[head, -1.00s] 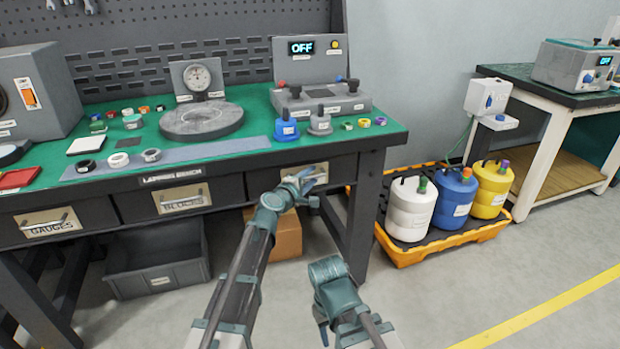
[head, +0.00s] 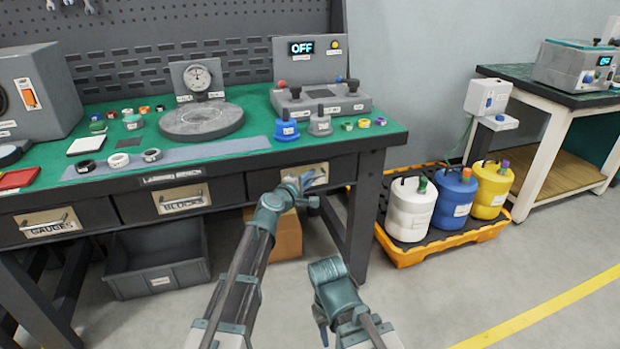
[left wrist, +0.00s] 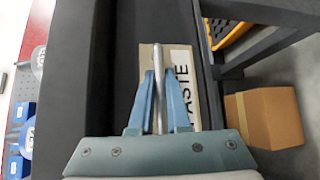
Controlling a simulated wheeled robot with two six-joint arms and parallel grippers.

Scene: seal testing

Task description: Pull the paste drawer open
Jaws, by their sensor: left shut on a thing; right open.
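The paste drawer (head: 340,176) is the rightmost drawer under the green-topped lapping bench, and its front sits flush with the bench frame. In the left wrist view its label (left wrist: 186,93) reads "PASTE". My left gripper (head: 305,182) is at this drawer front. In the left wrist view my left gripper (left wrist: 160,98) is shut on the drawer's metal bar handle (left wrist: 157,65), with one blue finger on each side. My right gripper (head: 322,325) hangs low in front of the bench, apart from everything, partly hidden by its own arm.
The blocks drawer (head: 155,203) and gauges drawer (head: 30,222) are to the left. A grey bin (head: 160,272) and a cardboard box (head: 286,240) are under the bench. A yellow spill tray (head: 405,257) with several containers stands right. The floor in front is clear.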

